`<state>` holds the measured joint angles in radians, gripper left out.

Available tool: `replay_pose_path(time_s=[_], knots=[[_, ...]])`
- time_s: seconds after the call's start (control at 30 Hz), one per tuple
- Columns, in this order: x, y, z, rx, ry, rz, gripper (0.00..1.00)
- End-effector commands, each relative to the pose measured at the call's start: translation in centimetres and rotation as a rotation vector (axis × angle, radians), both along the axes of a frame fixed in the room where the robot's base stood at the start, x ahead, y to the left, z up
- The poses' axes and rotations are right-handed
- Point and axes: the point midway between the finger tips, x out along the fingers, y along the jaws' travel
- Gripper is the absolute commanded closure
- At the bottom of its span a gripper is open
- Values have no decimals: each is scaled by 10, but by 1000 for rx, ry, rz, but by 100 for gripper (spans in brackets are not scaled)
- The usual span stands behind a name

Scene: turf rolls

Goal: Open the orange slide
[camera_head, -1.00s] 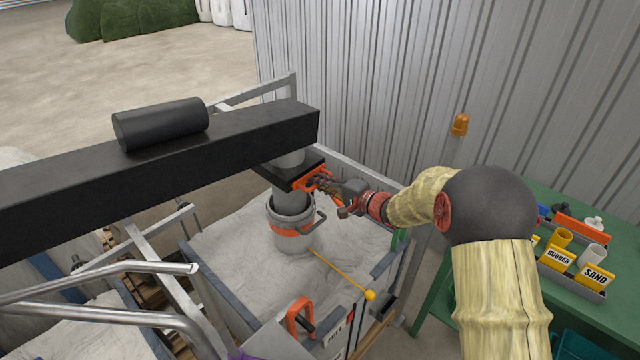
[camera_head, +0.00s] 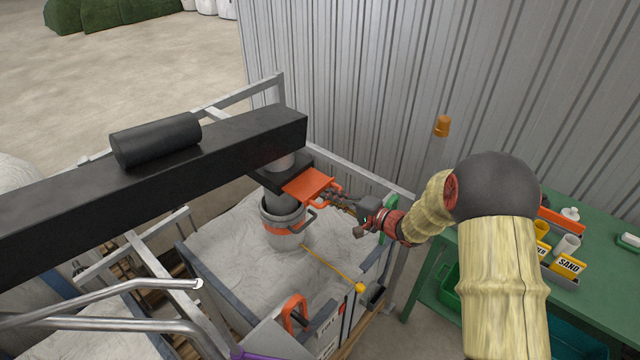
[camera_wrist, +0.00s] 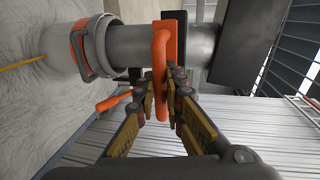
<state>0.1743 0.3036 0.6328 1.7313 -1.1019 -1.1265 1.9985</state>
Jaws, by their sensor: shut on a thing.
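The orange slide (camera_head: 310,185) is a flat plate that sticks out to the right from the black housing (camera_head: 268,168) around a grey pipe (camera_head: 277,199). My gripper (camera_head: 336,196) is shut on the slide's looped handle. In the wrist view the orange handle (camera_wrist: 159,62) stands between the two fingers of my gripper (camera_wrist: 160,85). The left end of the plate is hidden inside the housing.
A black beam (camera_head: 60,190) crosses above. A green table (camera_head: 600,240) with labelled cups stands right. A corrugated wall (camera_head: 420,70) is behind.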

Motion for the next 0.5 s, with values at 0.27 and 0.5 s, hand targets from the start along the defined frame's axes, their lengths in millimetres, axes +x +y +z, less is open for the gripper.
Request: replay_pose_path(time_s=[0.27,0.5], knots=[[-13,-13,-2,1,3,-2,100],[-13,-12,-3,0,4,-2,100]])
